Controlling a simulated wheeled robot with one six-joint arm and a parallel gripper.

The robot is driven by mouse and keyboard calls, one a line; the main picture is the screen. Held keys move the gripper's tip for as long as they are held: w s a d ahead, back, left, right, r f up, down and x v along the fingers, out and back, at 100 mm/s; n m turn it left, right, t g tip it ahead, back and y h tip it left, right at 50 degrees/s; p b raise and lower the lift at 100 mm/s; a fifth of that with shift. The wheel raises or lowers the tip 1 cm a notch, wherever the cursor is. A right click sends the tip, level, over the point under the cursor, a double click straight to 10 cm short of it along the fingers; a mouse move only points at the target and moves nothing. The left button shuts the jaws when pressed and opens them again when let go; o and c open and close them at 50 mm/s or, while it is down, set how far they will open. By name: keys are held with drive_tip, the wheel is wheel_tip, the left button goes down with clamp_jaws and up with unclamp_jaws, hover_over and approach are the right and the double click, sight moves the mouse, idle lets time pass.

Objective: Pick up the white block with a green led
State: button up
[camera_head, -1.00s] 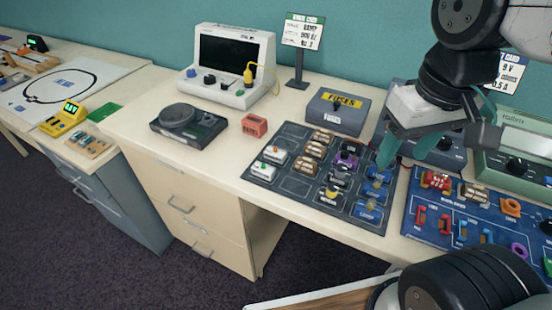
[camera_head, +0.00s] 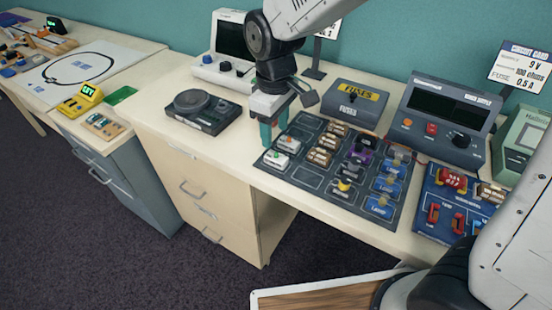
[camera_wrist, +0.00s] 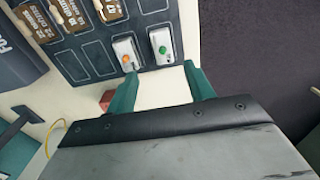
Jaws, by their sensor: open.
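The white block with a green LED (camera_head: 276,159) sits at the near left corner of the dark component board (camera_head: 308,181). In the wrist view this block (camera_wrist: 161,45) lies just beyond my fingertips. A similar white block with an orange LED (camera_head: 288,143) sits beside it, and it also shows in the wrist view (camera_wrist: 125,55). My gripper (camera_head: 275,134) points down with teal fingers apart, above the board's left edge. In the wrist view the gripper (camera_wrist: 160,72) is open and empty, with bare table between its fingers.
Several brown, purple and blue component blocks fill the board to the right. A fuses box (camera_head: 347,107) and a power supply (camera_head: 445,120) stand behind. A dark round-topped device (camera_head: 200,111) is left of my gripper. The table's front edge is close to the board.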

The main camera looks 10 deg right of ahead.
sight(274, 153)
drive_tip(key=f, duration=0.7)
drive_tip(key=shift+s+a, duration=0.1)
drive_tip(key=shift+s, duration=0.2)
drive_tip(key=c, duration=1.1)
